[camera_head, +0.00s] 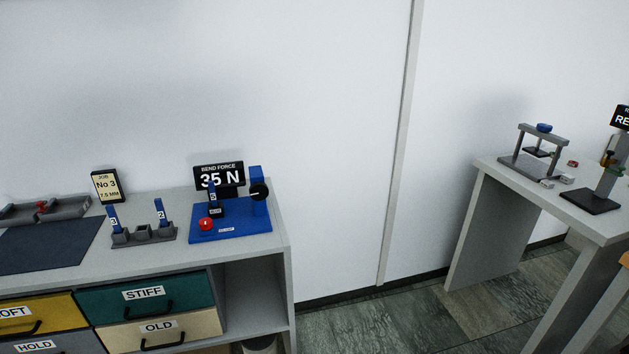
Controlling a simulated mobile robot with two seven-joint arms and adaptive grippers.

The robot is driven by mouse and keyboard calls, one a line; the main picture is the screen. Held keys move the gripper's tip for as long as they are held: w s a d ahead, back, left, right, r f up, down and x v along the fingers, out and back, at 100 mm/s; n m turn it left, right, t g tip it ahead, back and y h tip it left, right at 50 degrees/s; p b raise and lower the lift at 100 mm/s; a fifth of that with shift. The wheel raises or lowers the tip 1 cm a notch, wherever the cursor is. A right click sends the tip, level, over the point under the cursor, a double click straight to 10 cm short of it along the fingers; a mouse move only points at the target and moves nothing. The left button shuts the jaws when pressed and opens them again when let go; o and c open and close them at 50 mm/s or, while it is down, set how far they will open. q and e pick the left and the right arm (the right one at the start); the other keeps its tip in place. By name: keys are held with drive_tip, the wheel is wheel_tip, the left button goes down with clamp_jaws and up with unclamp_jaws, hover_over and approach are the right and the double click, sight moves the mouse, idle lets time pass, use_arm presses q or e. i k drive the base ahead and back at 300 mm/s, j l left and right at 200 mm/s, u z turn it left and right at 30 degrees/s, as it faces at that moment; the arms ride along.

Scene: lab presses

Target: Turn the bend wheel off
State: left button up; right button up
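The bend tester is a blue base (245,231) near the right end of the grey cabinet top. A dark round wheel (259,191) sits on the side of its blue upright, with a small light mark on it. The display behind (219,175) reads "BEND FORCE 35 N". A red knob or button (206,224) sits on the base's left part. A blue strip marked 5 (212,192) stands in a dark holder on the base. Neither of my grippers is in view.
A grey rack (143,234) holds blue strips marked 3 and 2. A "Job No 3" sign (107,186) and dark mat (50,244) are further left. Labelled drawers (146,298) are below. A second table (540,192) with a small press (535,150) stands right, across open floor.

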sight(258, 191)
drive_tip(key=i+l+z, duration=0.25)
drive_tip(key=z, duration=0.15)
drive_tip(key=i+l+z, duration=0.1)
drive_tip(key=i+z, duration=0.15)
drive_tip(key=z, duration=0.15)
drive_tip(key=i+l+z, duration=0.1)
drive_tip(key=i+z, duration=0.3)
drive_tip(key=i+l+u, duration=0.1)
drive_tip(key=i+u, duration=0.2)
drive_tip(key=i, duration=0.2)
drive_tip(key=i+l+u, duration=0.3)
drive_tip(key=i, duration=0.15)
drive_tip(key=i+u, duration=0.1)
drive_tip(key=u, duration=0.3)
drive_tip(key=i+u, duration=0.15)
drive_tip(key=u, duration=0.2)
drive_tip(key=i+l+u, duration=0.1)
drive_tip(key=u, duration=0.3)
drive_tip(key=i+u, duration=0.1)
drive_tip(key=u, duration=0.25)
drive_tip(key=i+l+u, duration=0.15)
drive_tip(key=u, duration=0.3)
drive_tip(key=i+l+u, duration=0.1)
drive_tip(key=u, duration=0.35)
drive_tip(key=i+l+u, duration=0.1)
drive_tip(key=l+u, duration=0.3)
drive_tip(key=j, duration=0.1)
